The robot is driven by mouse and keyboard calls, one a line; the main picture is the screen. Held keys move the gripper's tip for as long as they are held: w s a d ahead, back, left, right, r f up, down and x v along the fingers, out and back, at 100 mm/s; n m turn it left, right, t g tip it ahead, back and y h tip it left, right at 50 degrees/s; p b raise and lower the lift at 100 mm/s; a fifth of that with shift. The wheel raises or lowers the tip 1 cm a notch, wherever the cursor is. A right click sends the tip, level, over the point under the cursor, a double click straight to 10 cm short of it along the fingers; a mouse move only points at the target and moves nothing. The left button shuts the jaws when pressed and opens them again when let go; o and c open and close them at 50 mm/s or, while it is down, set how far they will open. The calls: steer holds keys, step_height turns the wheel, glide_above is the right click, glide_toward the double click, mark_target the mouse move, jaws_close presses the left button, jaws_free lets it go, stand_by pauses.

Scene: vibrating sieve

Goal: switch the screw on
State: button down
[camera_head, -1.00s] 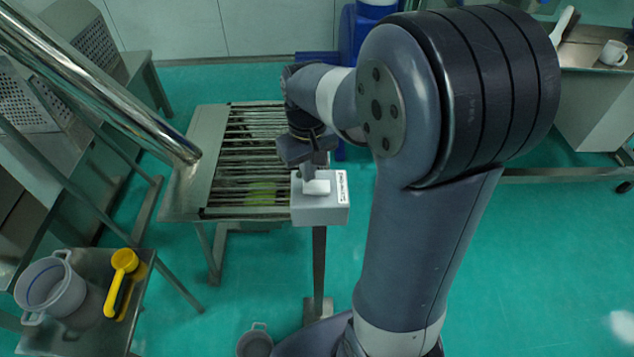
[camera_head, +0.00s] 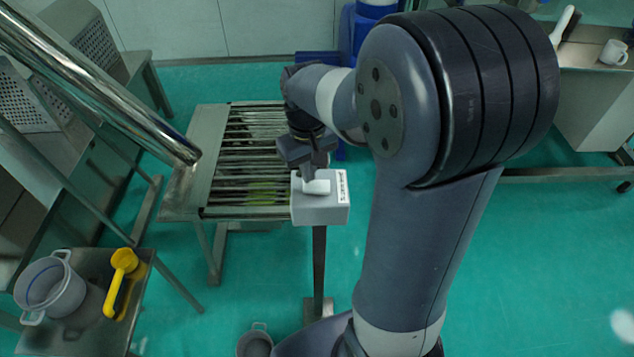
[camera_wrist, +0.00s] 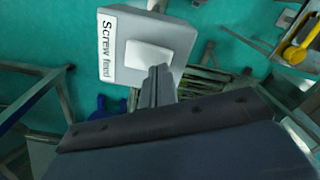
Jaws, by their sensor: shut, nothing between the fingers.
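The screw switch is a grey box (camera_head: 320,210) on a thin post, with a white rocker (camera_head: 318,187) on its top face and a label. In the wrist view the label (camera_wrist: 106,47) reads "Screw feed" and the white rocker (camera_wrist: 149,54) sits in the middle of the box. My gripper (camera_head: 307,177) is shut and empty, pointing down at the rocker's left edge. In the wrist view its fingertips (camera_wrist: 159,70) overlap the lower edge of the rocker. I cannot tell whether they touch it.
A slatted metal sieve table (camera_head: 187,190) stands just left of the box. A shiny metal tube (camera_head: 95,80) slants in from the upper left. A side table holds a grey pot (camera_head: 50,288) and a yellow scoop (camera_head: 122,270). Green floor is open at the right.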

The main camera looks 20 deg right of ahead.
steer(key=shift+f+b, duration=0.6)
steer(key=shift+f, duration=0.3)
steer(key=shift+r, duration=0.15)
step_height(320, 180, up, 7)
steer(key=p, duration=0.6)
stand_by(0.4)
steer(key=shift+f, duration=0.25)
step_height(320, 180, down, 7)
steer(key=b, duration=0.6)
steer(key=shift+r, duration=0.15)
